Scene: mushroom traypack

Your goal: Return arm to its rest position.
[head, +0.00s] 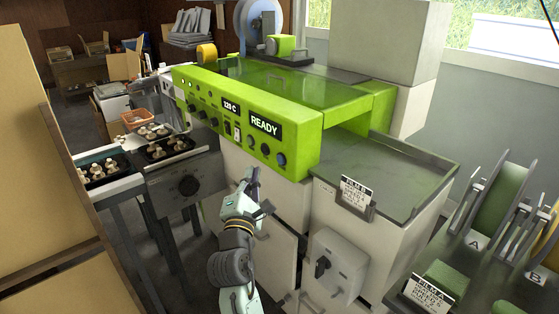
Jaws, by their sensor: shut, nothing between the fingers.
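My gripper (251,182) is shut and empty. It is in the middle of the head view, at the end of my arm, which rises from the bottom edge. Its fingertips point up, in front of the white cabinet below the green machine (245,112). The machine's panel reads "120 C" and "READY". I cannot tell whether the gripper touches the cabinet.
Trays of mushrooms (165,148) sit on a conveyor at the left. A grey outfeed table (400,180) is right of the machine. A rack with green film rolls (500,200) stands at the far right. Tan panels (40,180) block the near left.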

